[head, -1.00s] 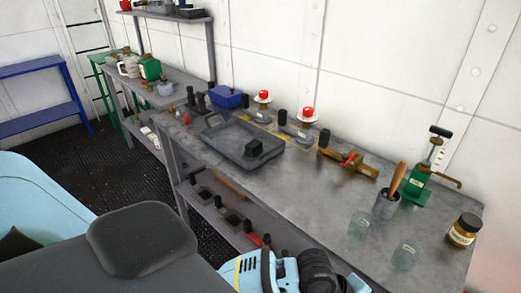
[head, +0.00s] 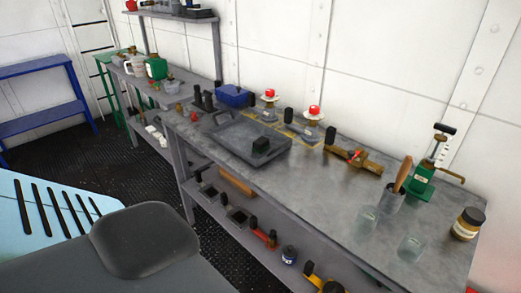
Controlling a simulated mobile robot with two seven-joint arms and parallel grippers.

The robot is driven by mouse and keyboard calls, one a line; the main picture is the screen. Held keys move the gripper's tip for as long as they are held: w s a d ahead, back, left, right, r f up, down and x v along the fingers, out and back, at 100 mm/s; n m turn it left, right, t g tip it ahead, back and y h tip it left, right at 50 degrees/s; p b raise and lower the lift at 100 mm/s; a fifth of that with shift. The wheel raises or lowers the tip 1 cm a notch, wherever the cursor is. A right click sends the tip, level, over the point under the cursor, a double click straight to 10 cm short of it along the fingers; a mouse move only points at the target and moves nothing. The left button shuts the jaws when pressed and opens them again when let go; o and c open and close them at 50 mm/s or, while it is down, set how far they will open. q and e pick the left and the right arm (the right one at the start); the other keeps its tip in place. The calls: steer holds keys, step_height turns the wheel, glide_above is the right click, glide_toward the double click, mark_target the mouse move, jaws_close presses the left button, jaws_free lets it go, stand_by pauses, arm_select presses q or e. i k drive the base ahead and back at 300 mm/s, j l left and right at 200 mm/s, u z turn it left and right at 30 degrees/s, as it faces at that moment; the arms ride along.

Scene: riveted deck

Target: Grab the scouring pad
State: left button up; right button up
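A small dark green block (head: 262,146), which looks like the scouring pad, lies in the grey tray (head: 222,140) on the metal workbench. It is toward the tray's right side, with nothing of mine near it. Neither of my grippers shows in the head view, so their state is hidden.
On the workbench (head: 330,215) stand a blue box (head: 233,96), red-topped valves (head: 313,117), a brass valve (head: 355,161), a cup with a wooden handle (head: 388,200), clear glasses (head: 410,249), a jar (head: 467,224) and a green pump (head: 422,182). A lower shelf (head: 225,205) holds tools.

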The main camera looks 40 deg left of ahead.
mark_target(262, 144)
steer(key=i, duration=0.5)
steer(key=u, duration=1.6)
